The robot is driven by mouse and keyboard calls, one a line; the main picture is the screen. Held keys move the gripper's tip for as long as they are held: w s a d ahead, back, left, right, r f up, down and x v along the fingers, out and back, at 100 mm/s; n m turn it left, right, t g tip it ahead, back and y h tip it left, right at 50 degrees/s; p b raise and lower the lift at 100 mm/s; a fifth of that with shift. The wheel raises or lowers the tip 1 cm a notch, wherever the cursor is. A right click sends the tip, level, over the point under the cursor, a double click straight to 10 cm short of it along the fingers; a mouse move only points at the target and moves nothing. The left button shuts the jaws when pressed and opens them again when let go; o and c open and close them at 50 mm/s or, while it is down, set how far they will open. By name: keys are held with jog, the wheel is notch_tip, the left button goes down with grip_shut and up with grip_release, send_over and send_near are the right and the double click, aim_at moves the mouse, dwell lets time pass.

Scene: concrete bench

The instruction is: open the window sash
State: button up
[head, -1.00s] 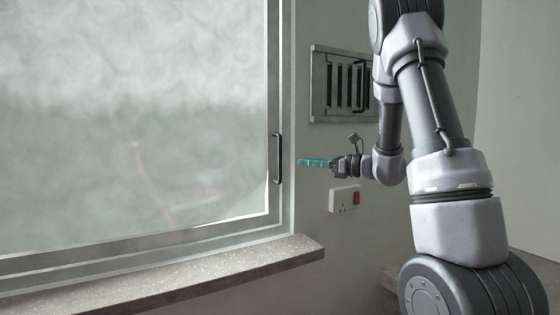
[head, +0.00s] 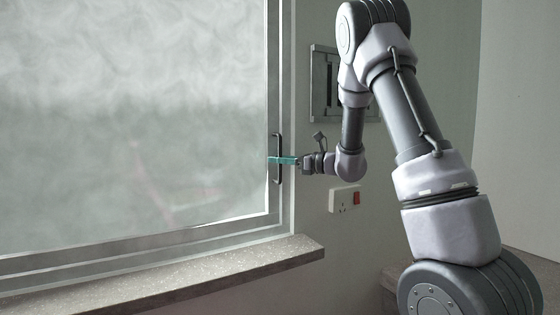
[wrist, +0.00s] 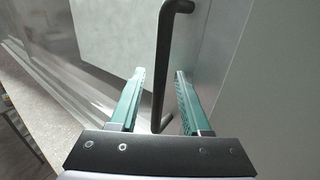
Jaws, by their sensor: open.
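The window sash (head: 130,120) is a large frosted pane in a grey frame, filling the left of the head view; it looks shut. Its dark bar handle (head: 278,176) stands upright on the right side of the frame. My gripper (head: 271,160), with teal fingers, is at the handle, about mid-height. In the wrist view my gripper (wrist: 158,98) is open, and the handle (wrist: 162,60) runs between the two fingers, one on each side. I see a gap between the handle and each finger, so it is not gripped.
A speckled stone sill (head: 170,280) juts out below the window. The space in front of the pane is clear.

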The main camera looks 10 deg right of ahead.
grip_shut()
dwell(1.3)
